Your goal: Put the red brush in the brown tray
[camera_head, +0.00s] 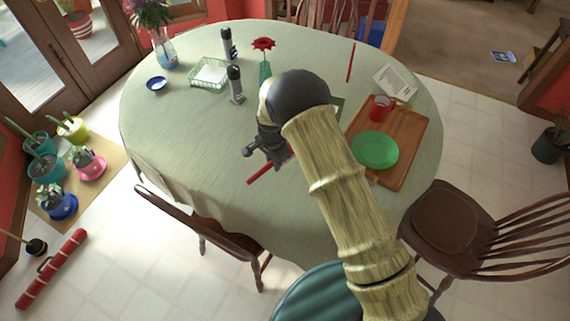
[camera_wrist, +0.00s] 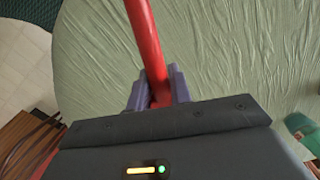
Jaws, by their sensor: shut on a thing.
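My gripper (camera_head: 272,158) is over the middle of the table, left of the tray. It is shut on a red stick-like brush (camera_head: 262,174), whose end sticks out to the lower left; my gripper hides the rest. In the wrist view the red brush (camera_wrist: 145,40) runs up from between the purple-grey fingers (camera_wrist: 158,92). I cannot tell whether it touches the cloth. The brown tray (camera_head: 408,146) lies on the right side of the table and carries a green plate (camera_head: 375,150) and a red mug (camera_head: 381,107).
The table has a pale green cloth (camera_head: 180,130). A second thin red stick (camera_head: 351,62) lies at the back right near a white card (camera_head: 396,82). A red flower (camera_head: 264,44) in a green vase, dark bottles (camera_head: 235,84) and a green basket (camera_head: 209,74) stand behind my gripper.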

